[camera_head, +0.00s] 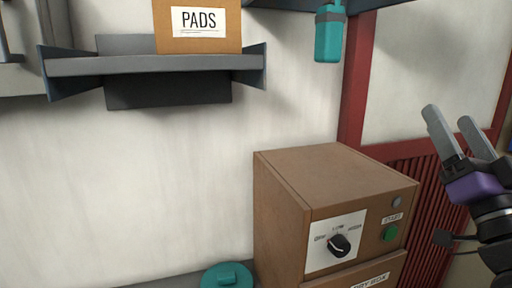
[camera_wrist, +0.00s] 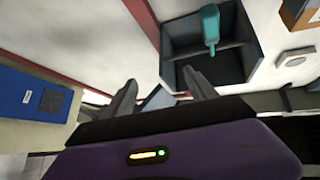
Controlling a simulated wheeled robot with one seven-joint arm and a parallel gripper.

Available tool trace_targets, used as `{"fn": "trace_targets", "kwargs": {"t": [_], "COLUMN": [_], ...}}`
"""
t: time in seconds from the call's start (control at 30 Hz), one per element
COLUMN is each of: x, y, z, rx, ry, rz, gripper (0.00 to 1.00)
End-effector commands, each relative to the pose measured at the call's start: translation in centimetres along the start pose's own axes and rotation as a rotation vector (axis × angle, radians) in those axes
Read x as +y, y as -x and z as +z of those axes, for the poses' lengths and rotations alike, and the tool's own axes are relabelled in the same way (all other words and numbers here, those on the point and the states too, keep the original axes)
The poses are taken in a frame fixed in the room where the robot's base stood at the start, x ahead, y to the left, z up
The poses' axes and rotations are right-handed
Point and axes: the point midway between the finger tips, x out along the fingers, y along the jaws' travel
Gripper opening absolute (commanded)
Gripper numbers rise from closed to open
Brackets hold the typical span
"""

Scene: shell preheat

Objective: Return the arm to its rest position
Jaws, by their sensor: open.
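My gripper (camera_head: 458,125) is at the right of the head view, raised beside the brown box-shaped unit. Its two grey fingers point up and stand apart, with nothing between them. In the wrist view the gripper (camera_wrist: 163,90) also shows open and empty. The brown unit (camera_head: 285,205) has a black dial (camera_head: 340,245) on a white panel, a green start button (camera_head: 390,233) and a small grey round part (camera_head: 396,201) above it. My gripper is apart from it.
A wall shelf (camera_head: 150,66) carries a box labelled PADS (camera_head: 198,40). A teal bottle-like object (camera_head: 329,35) is at the top, and a teal lidded item (camera_head: 228,275) is at the bottom. A red slatted panel (camera_head: 425,180) stands behind my gripper. The wrist view shows a blue panel (camera_wrist: 30,95).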

Motion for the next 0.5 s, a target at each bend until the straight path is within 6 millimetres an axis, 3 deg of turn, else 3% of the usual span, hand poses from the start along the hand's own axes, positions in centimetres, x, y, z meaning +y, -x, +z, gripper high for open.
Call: {"fn": "trace_targets", "kwargs": {"t": [0.03, 0.2, 0.5], "x": [0.4, 1.2, 0.7], "y": [1.9, 8.1, 19.7], "z": [1.8, 5.8, 11.2], "rx": [-0.009, -0.024, -0.114], "ry": [0.000, 0.029, 0.109], "rz": [0.027, 0.103, 0.193], "gripper": [0.66, 0.66, 0.66]}}
